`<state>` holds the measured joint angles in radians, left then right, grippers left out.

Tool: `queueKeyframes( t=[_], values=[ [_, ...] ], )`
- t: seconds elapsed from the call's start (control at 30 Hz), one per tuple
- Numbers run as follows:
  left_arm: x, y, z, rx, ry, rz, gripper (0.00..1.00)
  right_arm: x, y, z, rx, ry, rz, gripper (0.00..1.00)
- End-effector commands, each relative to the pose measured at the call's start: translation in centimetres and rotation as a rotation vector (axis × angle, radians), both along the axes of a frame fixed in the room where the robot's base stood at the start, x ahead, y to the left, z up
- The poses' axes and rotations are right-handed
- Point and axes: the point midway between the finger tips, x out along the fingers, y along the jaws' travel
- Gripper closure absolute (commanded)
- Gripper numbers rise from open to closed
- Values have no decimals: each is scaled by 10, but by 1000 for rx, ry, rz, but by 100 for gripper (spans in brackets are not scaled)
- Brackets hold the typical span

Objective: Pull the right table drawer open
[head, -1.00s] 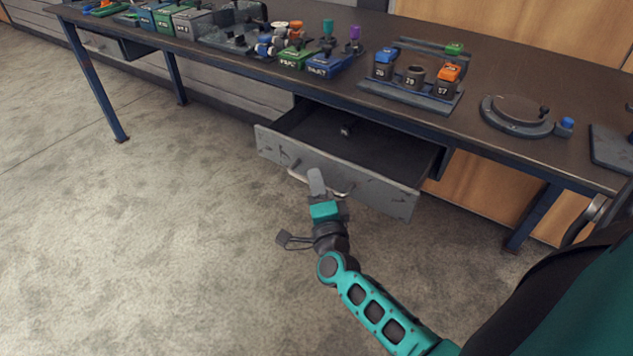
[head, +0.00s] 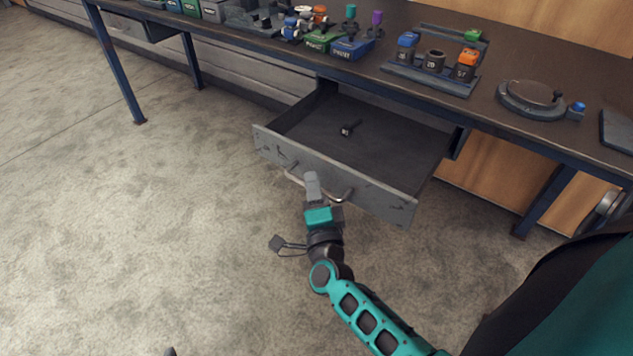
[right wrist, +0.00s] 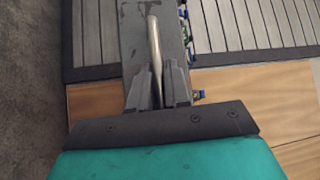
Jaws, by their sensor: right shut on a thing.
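The right table drawer (head: 385,194) is pulled well out from under the dark workbench (head: 560,145), and its inside shows. My right gripper (head: 311,178) is shut on the drawer's curved metal handle (head: 343,198). The right wrist view shows the handle (right wrist: 154,45) running between the two fingers of my right gripper (right wrist: 160,75), with the grey drawer front (right wrist: 133,50) behind it. A small dark object (head: 348,129) lies on the drawer floor.
On the bench stand a rack of labelled blocks (head: 430,80), a round dark fixture (head: 535,98) and green and blue boxes (head: 340,43). A second drawer (head: 125,25) at the left is shut. The concrete floor left of my arm is clear.

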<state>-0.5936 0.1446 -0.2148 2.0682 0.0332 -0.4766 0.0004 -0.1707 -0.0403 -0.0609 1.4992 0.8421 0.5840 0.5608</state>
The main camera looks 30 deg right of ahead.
Motion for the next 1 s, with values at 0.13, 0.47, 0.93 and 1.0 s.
queueKeyframes(
  t=[0.13,0.47,0.93,1.0],
  values=[
    [0,0,0,0,0,0,0,0,2,0,1,1,3,100],
    [0,1,0,3,0,-2,0,0,2,0,1,1,2,77],
    [0,2,-1,10,0,-7,0,0,1,0,0,0,1,64],
    [0,2,-1,10,0,-6,0,0,2,-1,0,0,1,64]
  ],
)
